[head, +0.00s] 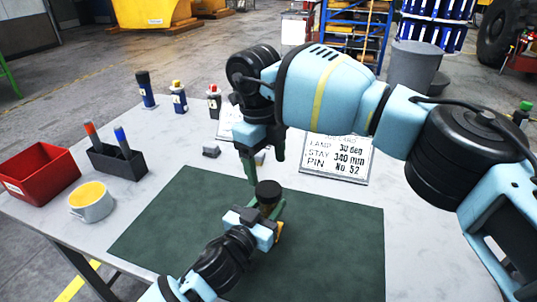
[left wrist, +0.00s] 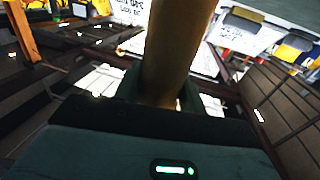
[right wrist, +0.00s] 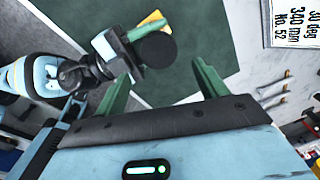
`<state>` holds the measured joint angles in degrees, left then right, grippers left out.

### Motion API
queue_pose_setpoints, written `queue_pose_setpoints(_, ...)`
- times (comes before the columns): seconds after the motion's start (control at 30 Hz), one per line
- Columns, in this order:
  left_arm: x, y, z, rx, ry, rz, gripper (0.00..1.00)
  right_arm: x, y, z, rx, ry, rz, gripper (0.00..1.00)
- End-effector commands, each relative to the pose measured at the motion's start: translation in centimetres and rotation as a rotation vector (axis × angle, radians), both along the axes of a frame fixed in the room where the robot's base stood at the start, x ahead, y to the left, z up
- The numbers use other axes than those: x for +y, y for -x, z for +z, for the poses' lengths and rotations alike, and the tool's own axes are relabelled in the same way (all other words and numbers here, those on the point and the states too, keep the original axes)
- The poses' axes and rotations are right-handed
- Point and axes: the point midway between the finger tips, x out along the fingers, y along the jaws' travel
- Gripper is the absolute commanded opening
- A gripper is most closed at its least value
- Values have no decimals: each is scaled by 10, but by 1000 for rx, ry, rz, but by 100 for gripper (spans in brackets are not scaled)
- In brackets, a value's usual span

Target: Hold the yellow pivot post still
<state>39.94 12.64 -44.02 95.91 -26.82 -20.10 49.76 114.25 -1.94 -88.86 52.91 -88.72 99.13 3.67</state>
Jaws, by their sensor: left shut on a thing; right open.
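The yellow pivot post (left wrist: 178,50) stands between the fingers of my left gripper (head: 268,212), which is shut on it. In the head view the post is mostly hidden under a round black cap (head: 268,189), above the dark green mat (head: 335,230). The cap also shows in the right wrist view (right wrist: 156,50), with a yellow part (right wrist: 148,24) beside it. My right gripper (head: 262,160) is open and empty, above and just behind the cap. Its two green fingers show apart in the right wrist view (right wrist: 163,80).
A red bin (head: 42,176), a cup with yellow contents (head: 91,205) and a dark holder with markers (head: 118,163) stand at the left. Several bottles (head: 179,98) stand at the back. A printed sign (head: 335,160) stands behind the mat. The mat's right part is clear.

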Motion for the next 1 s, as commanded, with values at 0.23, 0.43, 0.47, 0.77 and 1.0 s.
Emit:
queue_pose_setpoints(0.23,0,0,-1,2,0,0,0,-3,-1,7,30,-53,399,72)
queue_pose_setpoints(0.43,0,0,-1,2,0,0,0,-4,-1,11,38,-80,641,72)
queue_pose_setpoints(0.47,0,0,-1,2,0,0,0,-4,-1,11,38,-84,666,72)
queue_pose_setpoints(0.77,0,0,-1,2,0,0,0,-5,-2,13,39,-93,761,72)
queue_pose_setpoints(1.0,0,0,-1,2,0,0,0,-5,-2,13,39,-93,759,72)
